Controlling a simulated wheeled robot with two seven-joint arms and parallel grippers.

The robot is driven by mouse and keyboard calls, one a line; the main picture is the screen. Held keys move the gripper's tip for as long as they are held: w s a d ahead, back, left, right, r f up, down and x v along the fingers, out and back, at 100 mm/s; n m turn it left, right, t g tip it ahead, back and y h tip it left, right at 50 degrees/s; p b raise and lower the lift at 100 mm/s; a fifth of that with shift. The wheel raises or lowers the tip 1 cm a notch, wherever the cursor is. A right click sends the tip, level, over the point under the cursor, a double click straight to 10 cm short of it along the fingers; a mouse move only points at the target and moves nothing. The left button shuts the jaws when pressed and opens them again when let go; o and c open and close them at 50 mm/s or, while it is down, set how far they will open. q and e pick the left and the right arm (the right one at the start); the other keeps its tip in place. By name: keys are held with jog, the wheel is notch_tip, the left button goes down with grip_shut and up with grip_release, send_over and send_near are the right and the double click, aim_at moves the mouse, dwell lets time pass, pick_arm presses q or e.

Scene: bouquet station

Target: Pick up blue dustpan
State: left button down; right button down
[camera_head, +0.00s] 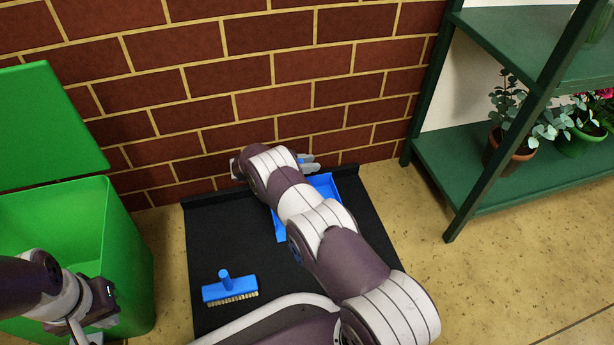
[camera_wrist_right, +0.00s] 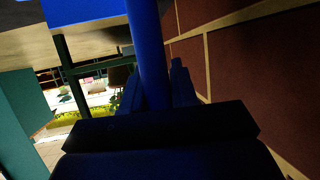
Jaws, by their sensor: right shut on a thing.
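The blue dustpan (camera_head: 325,185) is on the black mat (camera_head: 225,240) near the brick wall, partly hidden behind my right arm. My right gripper (camera_head: 308,162) is at its far side, by the wall. In the right wrist view, the dustpan's round blue handle (camera_wrist_right: 148,45) stands between the fingers of my right gripper (camera_wrist_right: 157,92), which is shut on it. A flat blue part of the pan (camera_wrist_right: 85,9) shows at the top. My left gripper (camera_head: 84,335) is at the lower left, in front of the green bin; its fingertips are too cut off to tell its opening.
A blue brush (camera_head: 230,289) with pale bristles lies on the mat's left part. A green bin (camera_head: 118,255) with a raised lid (camera_head: 50,120) stands at left. A green shelf (camera_head: 490,165) with potted plants stands at right. The brick wall (camera_head: 240,70) closes the back.

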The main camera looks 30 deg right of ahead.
jog(key=s+d+r+p, duration=0.5)
jog(key=s+r+p, duration=0.65)
jog(key=p, duration=0.45)
notch_tip(320, 180, up, 9)
jog(key=p, duration=0.6)
jog(key=shift+w+a+r+p, duration=0.2)
jog(key=shift+a+p, duration=0.1)
jog(key=shift+p, duration=0.1)
dwell(1.0)
